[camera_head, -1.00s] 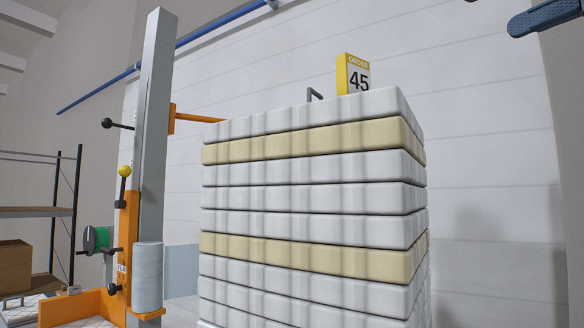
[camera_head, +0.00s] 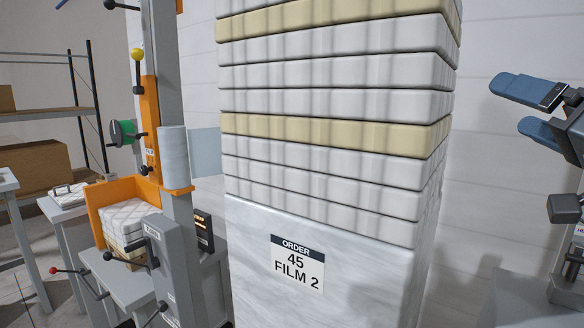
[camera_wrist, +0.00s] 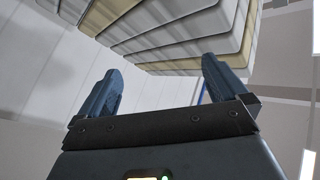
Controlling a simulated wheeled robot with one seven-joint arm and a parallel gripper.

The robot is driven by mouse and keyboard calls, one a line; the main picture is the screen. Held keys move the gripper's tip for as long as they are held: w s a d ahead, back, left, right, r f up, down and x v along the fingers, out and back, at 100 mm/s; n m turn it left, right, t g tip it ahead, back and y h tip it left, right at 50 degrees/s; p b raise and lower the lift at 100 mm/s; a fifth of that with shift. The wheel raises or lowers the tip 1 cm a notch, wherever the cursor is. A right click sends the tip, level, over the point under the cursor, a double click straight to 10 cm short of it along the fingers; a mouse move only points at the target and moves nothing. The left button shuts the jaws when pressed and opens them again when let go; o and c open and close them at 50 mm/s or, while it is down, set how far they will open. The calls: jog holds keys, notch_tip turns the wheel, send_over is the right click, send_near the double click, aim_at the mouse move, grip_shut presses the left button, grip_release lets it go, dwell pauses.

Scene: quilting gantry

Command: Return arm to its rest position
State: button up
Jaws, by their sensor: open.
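My gripper (camera_head: 541,112) shows at the right edge of the head view, with its two blue fingers spread apart and nothing between them. It is raised, to the right of the tall wrapped stack (camera_head: 335,135) and apart from it. In the wrist view my gripper (camera_wrist: 158,90) is also open and empty, with the wall and the layered stack (camera_wrist: 185,32) beyond it. The stack has white and cream layers. A label (camera_head: 297,263) on its wrapped lower part reads "ORDER 45 FILM 2".
Left of the stack stands a grey post (camera_head: 160,60) with orange parts, a film roll (camera_head: 174,158) and levers. An orange tray (camera_head: 97,199) holds quilted packs on a grey bench. Shelving with cardboard boxes (camera_head: 35,168) is at the far left. Bare wall lies between stack and gripper.

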jog(key=s+a+f+m+g+h, duration=0.15)
jog(key=s+f, duration=0.25)
jog(key=f, duration=0.6)
jog(key=s+a+f+m+h, duration=0.15)
jog(key=s+f, duration=0.25)
jog(key=f, duration=0.5)
jog(key=s+a+f+g+h, duration=0.1)
jog(key=s+a+f+h, duration=0.2)
jog(key=f, duration=0.7)
jog(key=s+a+f+n+g, duration=0.1)
jog(key=s+f+n, duration=0.1)
jog(key=s, duration=0.8)
jog(key=s+a+f+n+g, duration=0.1)
jog(key=s+f, duration=0.3)
jog(key=s, duration=0.6)
jog(key=s+a+f+n+g+y, duration=0.1)
jog(key=s+f+n, duration=0.2)
jog(key=s, duration=0.6)
jog(key=shift+s+n, duration=0.3)
jog(key=shift+s, duration=0.1)
